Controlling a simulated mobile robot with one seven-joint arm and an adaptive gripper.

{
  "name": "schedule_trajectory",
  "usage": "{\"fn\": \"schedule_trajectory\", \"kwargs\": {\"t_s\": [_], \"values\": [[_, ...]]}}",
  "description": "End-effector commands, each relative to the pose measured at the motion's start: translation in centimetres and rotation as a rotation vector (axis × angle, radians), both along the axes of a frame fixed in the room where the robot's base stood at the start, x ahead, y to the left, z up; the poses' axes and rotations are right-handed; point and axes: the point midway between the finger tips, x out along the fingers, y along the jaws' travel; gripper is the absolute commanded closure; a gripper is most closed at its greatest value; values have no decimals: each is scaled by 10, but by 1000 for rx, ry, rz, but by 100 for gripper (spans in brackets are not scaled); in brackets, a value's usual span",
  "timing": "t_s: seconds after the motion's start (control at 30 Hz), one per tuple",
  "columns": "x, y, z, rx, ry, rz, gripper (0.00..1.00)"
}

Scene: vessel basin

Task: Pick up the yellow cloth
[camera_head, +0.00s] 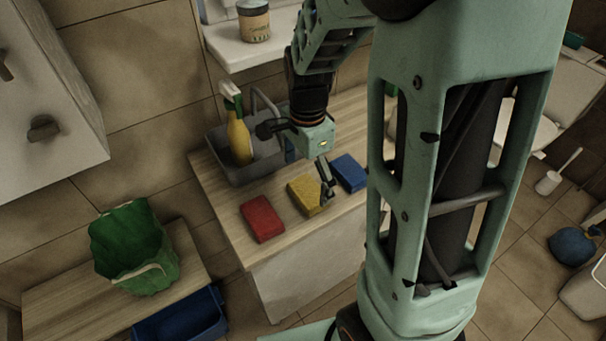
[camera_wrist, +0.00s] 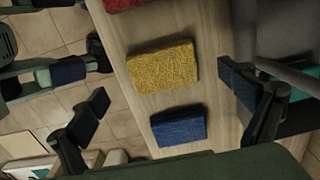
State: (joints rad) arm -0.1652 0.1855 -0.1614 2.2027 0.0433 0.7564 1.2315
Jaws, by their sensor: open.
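The yellow cloth (camera_head: 305,195) is a folded, block-like rectangle lying on the wooden counter, between a red cloth and a blue cloth. In the wrist view the yellow cloth (camera_wrist: 163,67) lies flat, a little above the middle of the picture, with a rough, patterned top. My gripper (camera_head: 325,172) is above the counter by the yellow cloth and covers part of its right side in the head view. In the wrist view my gripper (camera_wrist: 172,95) has its two dark fingers wide apart, one on each side, with nothing between them gripped.
A red cloth (camera_head: 262,218) lies to the left and a blue cloth (camera_head: 350,172) to the right. Behind them is a grey sink (camera_head: 228,168) with a faucet and a yellow spray bottle (camera_head: 239,138). A green bin (camera_head: 133,248) and blue crate (camera_head: 181,318) stand lower left.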

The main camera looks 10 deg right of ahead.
Motion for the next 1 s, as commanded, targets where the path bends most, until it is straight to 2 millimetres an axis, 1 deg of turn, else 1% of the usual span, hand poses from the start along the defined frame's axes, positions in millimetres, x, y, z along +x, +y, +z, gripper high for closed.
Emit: {"fn": "schedule_trajectory", "kwargs": {"t_s": [0.3, 0.37, 0.47, 0.67, 0.77, 1.0], "values": [[4, -5, -41, 0, 4, -1, 4], [4, -5, -47, 0, 4, -1, 4], [5, -5, -51, 0, 0, 0, 4], [5, -5, -51, 0, 0, 0, 4], [5, -5, -51, 0, 0, 0, 14], [5, -5, -51, 0, 0, 0, 41]]}}
